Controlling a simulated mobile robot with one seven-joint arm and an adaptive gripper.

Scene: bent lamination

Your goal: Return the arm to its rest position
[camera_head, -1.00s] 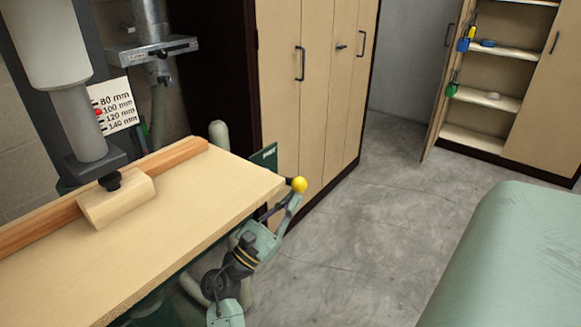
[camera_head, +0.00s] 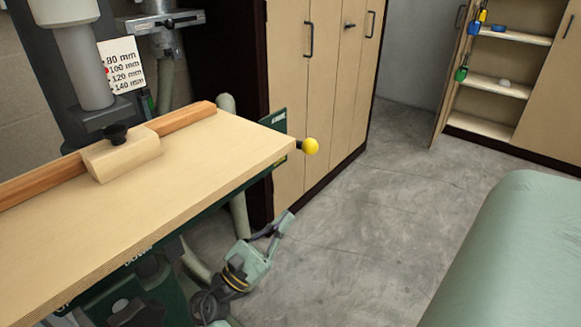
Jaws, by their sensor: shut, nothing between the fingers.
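My gripper (camera_head: 278,226) shows low in the head camera view, below the right end of the machine table, over the grey floor. Its pale green-grey body leads to dark, slim fingers that point up and right. It is shut and empty, apart from the table edge and the yellow knob. My arm (camera_head: 236,275) folds down behind it toward the bottom edge of the picture, where the lower links are cut off.
The wooden machine table (camera_head: 200,170) carries a fence (camera_head: 185,117) and a wooden block (camera_head: 125,155). A yellow knob (camera_head: 310,146) sticks out at its right corner. Cabinets (camera_head: 330,90) stand behind. A pale green rounded form (camera_head: 510,260) fills the lower right. Floor (camera_head: 375,220) between is clear.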

